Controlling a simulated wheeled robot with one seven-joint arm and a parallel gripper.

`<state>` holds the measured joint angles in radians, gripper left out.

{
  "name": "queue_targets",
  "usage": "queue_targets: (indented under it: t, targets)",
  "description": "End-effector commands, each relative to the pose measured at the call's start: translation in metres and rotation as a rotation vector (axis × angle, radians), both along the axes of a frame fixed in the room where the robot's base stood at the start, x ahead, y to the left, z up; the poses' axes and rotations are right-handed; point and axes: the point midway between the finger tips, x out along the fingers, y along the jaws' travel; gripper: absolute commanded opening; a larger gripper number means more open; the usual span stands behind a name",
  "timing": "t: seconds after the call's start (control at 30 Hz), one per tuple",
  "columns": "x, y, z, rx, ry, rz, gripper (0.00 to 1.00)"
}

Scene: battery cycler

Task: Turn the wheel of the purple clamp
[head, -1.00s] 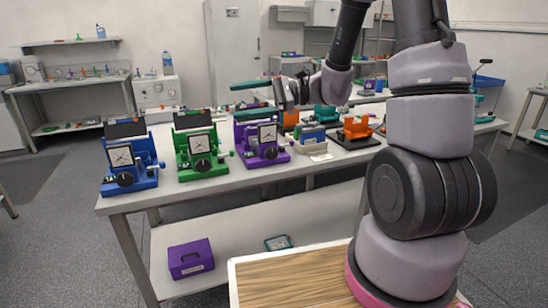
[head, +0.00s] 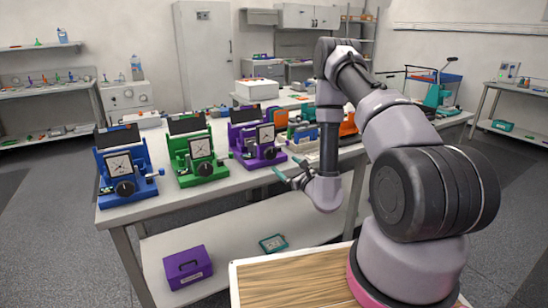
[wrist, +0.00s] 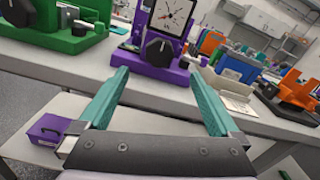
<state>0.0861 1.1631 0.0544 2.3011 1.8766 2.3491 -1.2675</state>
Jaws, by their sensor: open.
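The purple clamp (head: 258,140) stands on the bench, right of the green one, with a square dial on its front. Its black wheel (head: 270,153) is below the dial and faces the front edge. In the wrist view the wheel (wrist: 158,51) and the purple base (wrist: 150,68) are straight ahead, beyond the fingertips. My gripper (head: 289,173) is in front of the clamp, a little to its right, near the bench edge. In the wrist view my gripper (wrist: 160,85) shows two teal fingers spread wide, with nothing between them and apart from the wheel.
A green clamp (head: 195,153) and a blue clamp (head: 125,170) stand to the left. Orange devices and a small light box (wrist: 232,90) are to the right. A purple case (head: 187,267) lies on the lower shelf (head: 225,232). The floor in front is clear.

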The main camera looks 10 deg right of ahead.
Motion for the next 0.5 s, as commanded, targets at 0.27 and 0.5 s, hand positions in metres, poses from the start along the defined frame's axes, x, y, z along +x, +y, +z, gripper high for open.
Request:
queue_targets:
  t: [0.27,0.5]
  targets:
    - [0.051,0.017,0.002,0.001,-0.006,0.002,0.98]
    - [0.082,0.027,0.002,0.001,-0.003,0.003,0.98]
